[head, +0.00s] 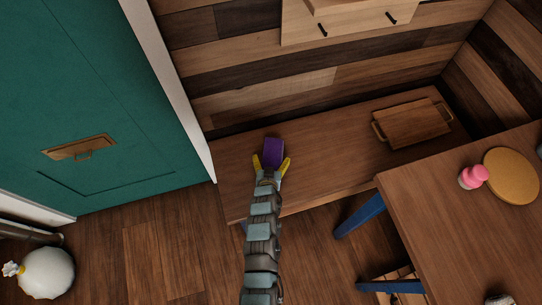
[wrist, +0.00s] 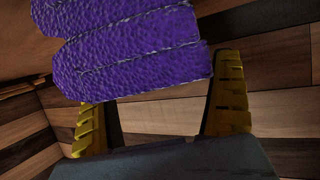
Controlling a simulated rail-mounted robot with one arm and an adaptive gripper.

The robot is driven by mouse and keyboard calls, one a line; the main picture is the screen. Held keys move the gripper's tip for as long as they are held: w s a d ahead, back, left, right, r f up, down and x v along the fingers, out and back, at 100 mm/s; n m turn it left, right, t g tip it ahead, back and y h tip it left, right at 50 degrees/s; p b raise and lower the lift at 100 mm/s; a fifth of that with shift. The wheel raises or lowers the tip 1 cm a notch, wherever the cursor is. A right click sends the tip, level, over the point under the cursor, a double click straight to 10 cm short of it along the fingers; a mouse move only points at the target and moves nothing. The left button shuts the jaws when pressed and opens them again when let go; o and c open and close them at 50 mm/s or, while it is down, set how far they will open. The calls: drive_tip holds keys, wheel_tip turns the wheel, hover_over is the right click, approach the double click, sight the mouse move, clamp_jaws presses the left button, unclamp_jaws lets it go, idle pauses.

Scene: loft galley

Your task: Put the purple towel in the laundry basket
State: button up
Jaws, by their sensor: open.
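The purple towel (head: 273,151) lies folded on the wooden bench, near its left part. In the wrist view the towel (wrist: 135,60) shows as thick folded layers at the top, just beyond my fingers. My gripper (head: 271,165) reaches to the near side of the towel with its yellow fingers spread apart. In the wrist view the open gripper (wrist: 162,110) has one finger on each side, and the space between them looks empty. I cannot tell whether a finger touches the towel. No laundry basket shows in either view.
A wooden tray with handles (head: 412,124) lies on the bench (head: 335,140) to the right. A table (head: 430,205) at the lower right holds a pink object (head: 473,177) and a round board (head: 512,175). A green door (head: 90,100) and a white sack (head: 46,273) are at left.

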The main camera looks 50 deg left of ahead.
drive_tip(key=p+v, duration=0.2)
drive_tip(key=v, duration=0.8)
drive_tip(key=shift+s+d+p, duration=0.15)
drive_tip(key=shift+p, duration=0.25)
